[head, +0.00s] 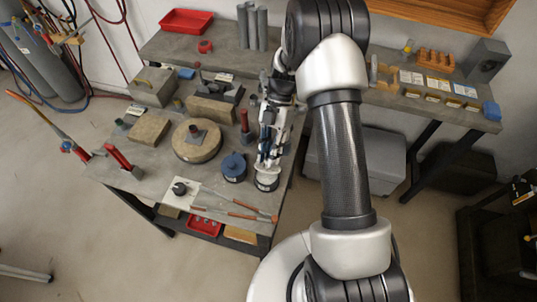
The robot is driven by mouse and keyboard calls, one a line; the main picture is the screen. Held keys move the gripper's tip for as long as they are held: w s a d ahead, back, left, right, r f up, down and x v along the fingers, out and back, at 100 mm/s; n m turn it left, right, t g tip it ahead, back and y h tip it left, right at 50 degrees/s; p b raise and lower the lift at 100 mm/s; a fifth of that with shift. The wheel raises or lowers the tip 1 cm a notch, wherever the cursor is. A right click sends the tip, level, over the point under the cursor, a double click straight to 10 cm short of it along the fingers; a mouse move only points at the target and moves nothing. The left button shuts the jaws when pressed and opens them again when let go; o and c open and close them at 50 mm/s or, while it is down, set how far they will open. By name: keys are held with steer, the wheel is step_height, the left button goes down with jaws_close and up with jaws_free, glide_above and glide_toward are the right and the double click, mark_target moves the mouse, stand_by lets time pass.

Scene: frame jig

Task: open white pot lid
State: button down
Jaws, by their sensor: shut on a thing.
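The white pot (267,182) is a small round pot with a pale top and a dark lower side, near the right edge of the grey workbench. My gripper (266,166) points down over it from above. The gripper is shut on the top of its lid, and the fingers hide most of the grip point. I cannot tell whether the lid is seated on the pot or slightly raised.
A blue pot with a knobbed lid (233,167) stands close left of the white pot. A round tan block (197,141), a red-handled tool (245,127) and long orange-tipped rods (240,208) lie around. A dark knob-shaped object (180,188) sits on a white sheet.

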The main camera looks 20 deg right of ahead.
steer(key=shift+w+d, duration=0.1)
steer(key=shift+w, duration=0.05)
stand_by(0.4)
steer(key=c, duration=1.4)
jaws_free()
steer(key=shift+r, duration=0.1)
step_height(320, 180, up, 10)
steer(key=shift+f, duration=0.1)
